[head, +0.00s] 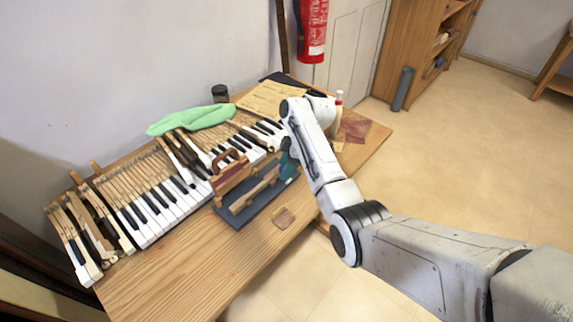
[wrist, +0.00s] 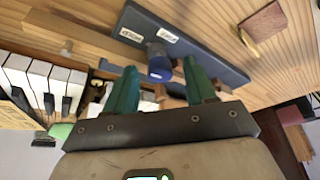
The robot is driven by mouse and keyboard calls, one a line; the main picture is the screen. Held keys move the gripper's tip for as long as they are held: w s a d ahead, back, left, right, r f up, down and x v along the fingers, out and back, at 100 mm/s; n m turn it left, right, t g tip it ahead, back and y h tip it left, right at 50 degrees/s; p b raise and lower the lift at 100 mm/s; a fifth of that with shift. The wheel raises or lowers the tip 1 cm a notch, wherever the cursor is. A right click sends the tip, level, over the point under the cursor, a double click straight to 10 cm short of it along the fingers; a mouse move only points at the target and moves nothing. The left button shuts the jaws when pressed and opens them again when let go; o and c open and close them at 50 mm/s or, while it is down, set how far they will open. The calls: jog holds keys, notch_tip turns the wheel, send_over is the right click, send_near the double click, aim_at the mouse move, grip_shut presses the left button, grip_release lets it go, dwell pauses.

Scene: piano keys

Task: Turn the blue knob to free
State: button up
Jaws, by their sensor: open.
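The blue knob (wrist: 160,66) stands on a dark blue-grey base plate (wrist: 205,58) in the wrist view.
Piano keys (head: 150,225) run along the wooden table (head: 150,285) behind the plate. A wooden fixture (head: 232,172) rises from the plate. A green cloth (head: 190,120) lies on the keys. A small brown block (head: 284,218) lies in front.

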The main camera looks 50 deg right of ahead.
grip_shut()
dwell(0.4)
jog(key=shift+r+m+p, duration=0.1)
jog(key=shift+m+p, duration=0.2)
jog(key=shift+m, duration=0.1)
jog(key=m+p, duration=0.1)
jog(key=m+t+h+p, duration=0.1)
jog(key=m, duration=0.1)
jog(key=shift+s+a+r+p, duration=0.1)
jog(key=shift+a+p, duration=0.1)
jog(key=shift+p, duration=0.15)
jog(key=m+h+p, duration=0.1)
jog(key=m, duration=0.1)
jog(key=m+p, duration=0.1)
jog(key=m, duration=0.2)
jog(key=shift+a+t+h, duration=0.15)
jog(key=shift+t+h, duration=0.15)
jog(key=shift+h, duration=0.1)
jog(key=m+h, duration=0.1)
jog(key=m, duration=0.3)
jog(key=shift+a+m+h+p, duration=0.2)
jog(key=shift+m+h+p, duration=0.1)
jog(key=shift+h+p, duration=0.1)
jog(key=shift+a+m+g+h+b, duration=0.1)
jog(key=shift+m+g+h+b, duration=0.45)
jog(key=shift+m, duration=1.75)
jog(key=shift+h, duration=0.35)
